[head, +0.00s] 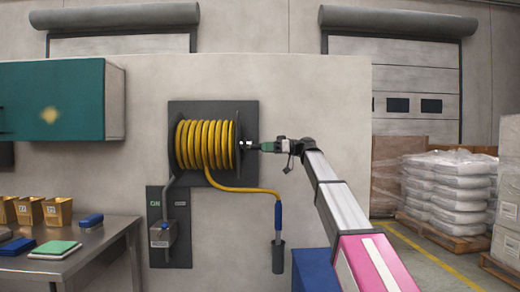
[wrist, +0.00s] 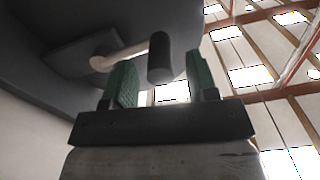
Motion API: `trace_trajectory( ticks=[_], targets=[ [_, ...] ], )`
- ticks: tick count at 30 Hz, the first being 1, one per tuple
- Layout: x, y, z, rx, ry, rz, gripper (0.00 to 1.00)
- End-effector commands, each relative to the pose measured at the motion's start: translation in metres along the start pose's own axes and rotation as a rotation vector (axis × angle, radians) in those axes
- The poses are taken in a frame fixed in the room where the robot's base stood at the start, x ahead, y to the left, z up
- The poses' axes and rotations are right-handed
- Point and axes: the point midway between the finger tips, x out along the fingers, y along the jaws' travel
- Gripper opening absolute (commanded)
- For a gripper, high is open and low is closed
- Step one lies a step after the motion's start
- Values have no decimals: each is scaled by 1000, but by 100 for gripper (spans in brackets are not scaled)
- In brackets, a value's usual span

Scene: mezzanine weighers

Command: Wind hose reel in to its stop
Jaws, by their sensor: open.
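The hose reel (head: 206,146) is mounted on a dark wall plate and carries several turns of yellow hose. A length of hose (head: 245,189) runs from its underside to a blue nozzle (head: 278,215) above a dark holder (head: 278,257). My gripper (head: 262,146) is at the reel's right side. In the wrist view its green fingers (wrist: 160,62) are open. The dark crank knob (wrist: 159,58) appears between the fingertips, with gaps showing at the sides. A pale crank arm (wrist: 120,54) joins the knob to the dark reel side (wrist: 50,30). Contact cannot be told.
A grey box with a lever (head: 163,234) is on the wall below the reel. A steel table (head: 100,242) with yellow bins (head: 28,210) stands at left, under a green cabinet (head: 52,100). Wrapped pallets (head: 447,190) stand at right beside open floor.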

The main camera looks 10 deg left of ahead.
Motion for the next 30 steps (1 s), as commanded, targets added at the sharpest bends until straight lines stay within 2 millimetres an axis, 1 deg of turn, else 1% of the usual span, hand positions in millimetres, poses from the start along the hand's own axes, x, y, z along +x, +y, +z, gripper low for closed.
trace_trajectory(
  ticks=[1,6,10,17,20,21,22,30],
  targets=[
    [7,0,0,0,0,0,53],
    [22,0,0,-1,0,-1,53],
    [26,0,0,-1,0,0,53],
    [26,0,0,-1,0,1,53],
    [26,0,0,-1,0,1,23],
    [26,0,0,-1,0,1,10],
    [26,0,0,-1,0,0,1],
    [26,0,1,-13,0,0,0]
  ],
)
